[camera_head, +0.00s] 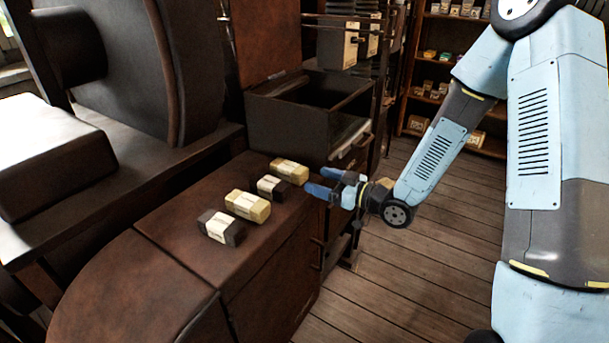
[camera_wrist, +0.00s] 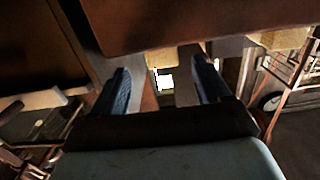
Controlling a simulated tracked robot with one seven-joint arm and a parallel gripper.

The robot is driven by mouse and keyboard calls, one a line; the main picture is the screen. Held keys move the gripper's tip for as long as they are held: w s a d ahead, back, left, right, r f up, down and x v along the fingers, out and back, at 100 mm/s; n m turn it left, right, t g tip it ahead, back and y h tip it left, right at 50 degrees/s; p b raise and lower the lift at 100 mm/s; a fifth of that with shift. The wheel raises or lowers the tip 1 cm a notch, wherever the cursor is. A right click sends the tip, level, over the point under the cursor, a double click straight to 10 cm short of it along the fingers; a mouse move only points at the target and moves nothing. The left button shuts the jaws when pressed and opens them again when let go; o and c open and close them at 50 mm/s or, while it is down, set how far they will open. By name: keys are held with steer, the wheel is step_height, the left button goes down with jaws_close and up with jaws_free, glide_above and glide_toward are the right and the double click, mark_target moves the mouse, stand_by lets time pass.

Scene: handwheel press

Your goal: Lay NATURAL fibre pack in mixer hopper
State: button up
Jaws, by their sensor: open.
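Several small labelled packs lie in a row on a brown cabinet top (camera_head: 190,262): a pale yellow pack (camera_head: 289,171) at the far end, a dark pack (camera_head: 271,188), a second pale yellow pack (camera_head: 247,206), and a near dark pack (camera_head: 221,227). Their labels are too small to read, so I cannot tell which is NATURAL. My gripper (camera_head: 326,182) is open and empty at the cabinet's right edge, a little right of the far yellow pack. In the wrist view, its blue fingers (camera_wrist: 163,88) stand apart. An open dark box (camera_head: 290,125), possibly the mixer hopper, stands behind the packs.
A raised brown lid or panel (camera_head: 264,38) stands behind the open box. A large dark machine (camera_head: 130,65) fills the left. Shelves (camera_head: 425,90) with small boxes stand at the back. The plank floor (camera_head: 400,270) right of the cabinet is clear.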

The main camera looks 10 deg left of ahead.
steer(key=shift+v, duration=1.6)
